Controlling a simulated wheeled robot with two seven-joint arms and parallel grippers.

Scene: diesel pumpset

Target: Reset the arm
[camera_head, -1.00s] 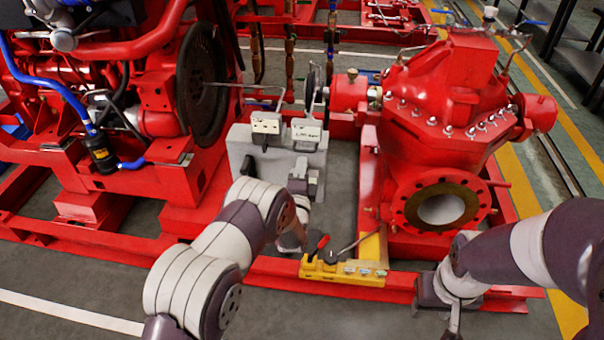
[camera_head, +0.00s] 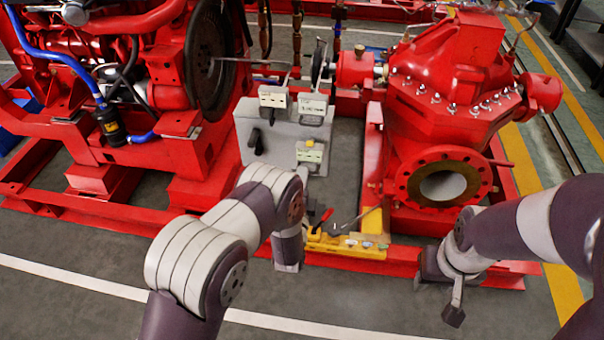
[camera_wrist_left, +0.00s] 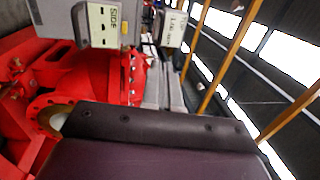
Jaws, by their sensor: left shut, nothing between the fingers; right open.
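My left arm comes in from the lower left and bends down at the wrist. My left gripper (camera_head: 287,262) hangs above the floor, just left of the yellow tool tray (camera_head: 345,247). In the left wrist view its grey fingers (camera_wrist_left: 164,90) are together with nothing between them. My right gripper (camera_head: 438,288) is open and empty, low in front of the red pump's base frame. The right arm reaches in from the right edge.
The grey box stand (camera_head: 262,145) with white labelled boxes stands behind my left wrist. A red engine (camera_head: 130,60) is at left, and a red pump (camera_head: 450,120) with a round flange is at right. Clear floor (camera_head: 80,290) lies at lower left.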

